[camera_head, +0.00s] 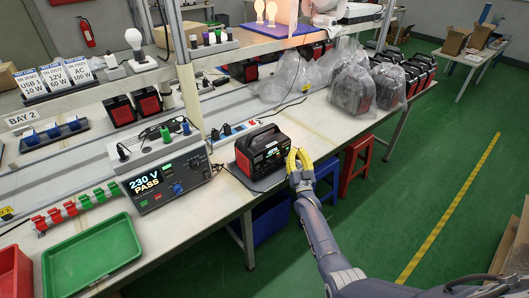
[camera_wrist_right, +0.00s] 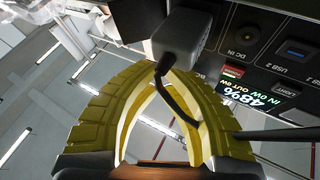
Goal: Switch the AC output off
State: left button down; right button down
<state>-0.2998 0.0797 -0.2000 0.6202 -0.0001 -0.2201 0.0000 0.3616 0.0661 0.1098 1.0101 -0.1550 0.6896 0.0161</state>
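The power station (camera_head: 262,152), a black box with red trim and a lit screen, stands on a dark mat at the bench's front edge. My right gripper (camera_head: 297,152), with yellow fingers, is at its front right side. In the right wrist view the gripper (camera_wrist_right: 164,80) has its fingertips drawn together just before the front panel (camera_wrist_right: 285,60). A grey plug with a black cable (camera_wrist_right: 182,42) sits close to the tips. The screen (camera_wrist_right: 262,93) reads 48%. The AC output switch is not distinguishable. My left gripper is out of view.
A tester (camera_head: 165,180) showing "230 V PASS" stands left of the station. A green tray (camera_head: 90,255) lies at the front left. Bagged units (camera_head: 352,85) stand at the back right. A red stool (camera_head: 355,160) and a blue stool (camera_head: 325,178) are beside the bench.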

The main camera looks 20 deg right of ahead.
jog(key=shift+w+a, duration=0.25)
jog(key=shift+w, duration=0.3)
dwell(0.9)
jog(key=shift+s, duration=0.1)
jog(key=shift+s+d, duration=0.35)
jog(key=shift+s, duration=0.3)
jog(key=s+d, duration=0.2)
jog(key=s, duration=0.3)
jog(key=shift+s+d, duration=0.15)
jog(key=shift+s, duration=0.15)
dwell(0.3)
dwell(0.6)
